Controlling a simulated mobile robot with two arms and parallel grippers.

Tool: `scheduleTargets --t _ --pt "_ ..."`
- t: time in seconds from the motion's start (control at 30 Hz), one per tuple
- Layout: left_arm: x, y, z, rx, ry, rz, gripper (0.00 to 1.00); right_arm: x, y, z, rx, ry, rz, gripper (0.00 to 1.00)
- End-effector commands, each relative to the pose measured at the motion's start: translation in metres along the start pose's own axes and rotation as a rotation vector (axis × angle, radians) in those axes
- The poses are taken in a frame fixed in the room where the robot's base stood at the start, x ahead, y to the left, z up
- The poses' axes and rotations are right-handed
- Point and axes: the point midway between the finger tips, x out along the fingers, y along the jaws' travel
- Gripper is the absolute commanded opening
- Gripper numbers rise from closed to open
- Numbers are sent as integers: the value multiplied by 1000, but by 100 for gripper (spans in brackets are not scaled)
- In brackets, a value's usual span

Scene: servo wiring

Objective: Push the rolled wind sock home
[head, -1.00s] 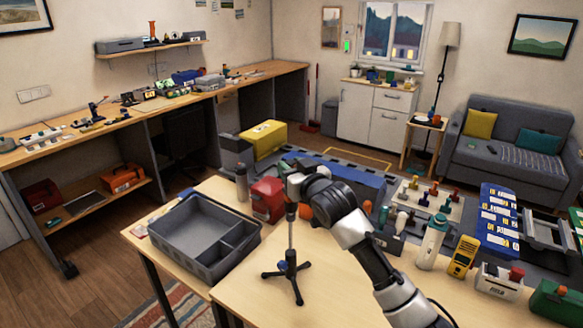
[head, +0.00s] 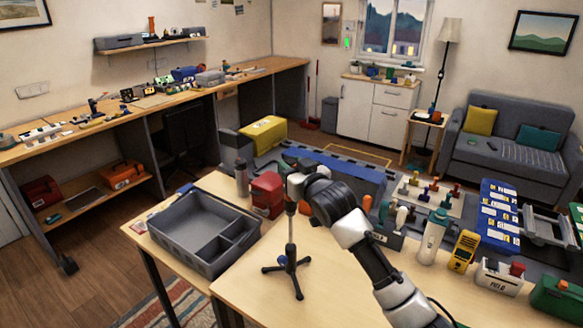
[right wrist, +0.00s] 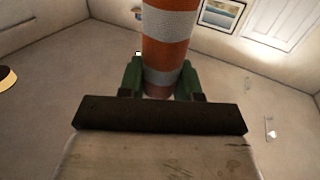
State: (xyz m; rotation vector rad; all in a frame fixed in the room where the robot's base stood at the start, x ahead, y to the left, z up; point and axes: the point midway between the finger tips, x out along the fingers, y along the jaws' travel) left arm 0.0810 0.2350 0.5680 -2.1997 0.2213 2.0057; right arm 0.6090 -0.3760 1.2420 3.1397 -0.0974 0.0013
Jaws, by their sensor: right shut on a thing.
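The rolled wind sock (right wrist: 168,35) shows in the right wrist view as an orange and white striped roll, between the two green fingers of my right gripper (right wrist: 160,80). The gripper is shut on it. In the head view my right gripper (head: 293,178) is at the top of a thin pole on a black tripod stand (head: 291,262), which stands upright on the near table. The gripper largely hides the sock and pole top there, so I cannot tell how they meet. My left gripper is not in view.
A grey divided tray (head: 190,250) lies left of the stand. A red container (head: 267,194) and a grey bottle (head: 242,178) stand behind it. A white bottle (head: 433,236), a yellow meter (head: 463,251) and a green box (head: 557,302) stand to the right. The table front is clear around the tripod.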

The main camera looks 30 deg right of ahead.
Motion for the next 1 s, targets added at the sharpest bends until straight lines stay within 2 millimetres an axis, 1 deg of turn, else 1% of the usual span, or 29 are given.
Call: scheduleTargets --t 0.03,0.07,0.23,0.5,0.63,0.77,1.0 --pt "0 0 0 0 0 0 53 0 0 1 1 -2 0 0" --pt "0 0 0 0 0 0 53 0 0 1 1 -2 0 37" --pt "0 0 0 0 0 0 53 0 0 1 1 -2 0 63" --pt "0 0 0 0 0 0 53 0 0 1 1 -2 0 63" --pt "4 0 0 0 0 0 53 -8 0 2 0 -1 0 63" --pt "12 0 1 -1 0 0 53 -26 0 4 -1 -1 -1 63" --pt "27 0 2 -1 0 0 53 -72 0 5 -1 -1 0 63"
